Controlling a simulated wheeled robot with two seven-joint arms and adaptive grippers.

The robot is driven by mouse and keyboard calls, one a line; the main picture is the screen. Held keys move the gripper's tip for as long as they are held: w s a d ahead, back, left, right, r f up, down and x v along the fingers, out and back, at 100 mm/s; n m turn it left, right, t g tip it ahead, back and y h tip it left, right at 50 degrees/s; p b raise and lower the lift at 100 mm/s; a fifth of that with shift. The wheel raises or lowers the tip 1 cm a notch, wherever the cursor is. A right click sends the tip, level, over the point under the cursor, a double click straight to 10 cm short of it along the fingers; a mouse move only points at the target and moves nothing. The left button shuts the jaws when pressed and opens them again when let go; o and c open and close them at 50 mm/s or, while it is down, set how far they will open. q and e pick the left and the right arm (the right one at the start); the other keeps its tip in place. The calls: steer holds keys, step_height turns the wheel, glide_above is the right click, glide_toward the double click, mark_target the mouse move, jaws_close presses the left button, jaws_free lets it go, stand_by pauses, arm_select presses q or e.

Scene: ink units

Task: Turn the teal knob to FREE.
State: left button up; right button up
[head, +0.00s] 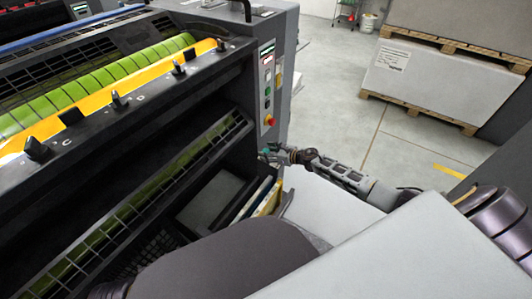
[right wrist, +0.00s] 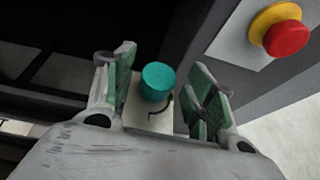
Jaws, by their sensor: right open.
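The teal knob (right wrist: 158,82) shows in the right wrist view, round and upright in front of a pale plate (right wrist: 139,118). A dark curved mark is on the plate below the knob. No FREE label can be read. My right gripper (right wrist: 163,88) is open, with its green-padded fingers on either side of the knob. The knob appears between the fingers, with gaps on both sides; I cannot tell whether it is within their reach in depth. In the head view my right gripper (head: 272,155) is small, at the lower corner of the machine's side panel. My left gripper is not in view.
A red stop button (right wrist: 288,39) on a yellow base sits up and right of the knob; it also shows in the head view (head: 270,121). The dark printing machine (head: 175,130) fills the left. Wrapped stacks on pallets (head: 420,112) stand at the back right. Grey floor lies between.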

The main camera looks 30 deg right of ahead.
steer(key=shift+x, duration=0.75)
steer(key=shift+c, duration=0.5)
steer(key=c, duration=0.9)
